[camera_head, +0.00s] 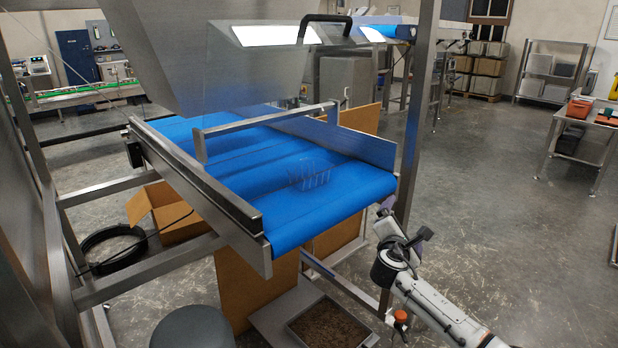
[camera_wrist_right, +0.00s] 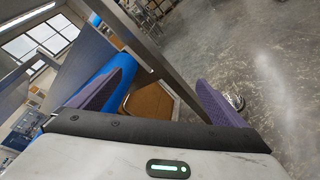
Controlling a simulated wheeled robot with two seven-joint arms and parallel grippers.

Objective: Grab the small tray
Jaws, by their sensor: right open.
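A small clear plastic tray (camera_head: 310,177) lies on the blue conveyor belt (camera_head: 345,197), toward its right end. It is see-through, so its exact outline is faint. My right gripper (camera_head: 404,226) is beyond the right end of the belt, near a metal post, apart from the tray and empty. In the right wrist view my right gripper (camera_wrist_right: 164,74) shows two purple-padded fingers spread wide with nothing between them. The tray is not visible in that view. My left gripper is not in view.
A metal bar (camera_head: 265,118) crosses above the belt behind the tray. A metal side rail (camera_head: 205,190) runs along its left. An upright post (camera_head: 412,120) stands close to my right gripper. A bin of brown material (camera_head: 330,325) is on the floor below.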

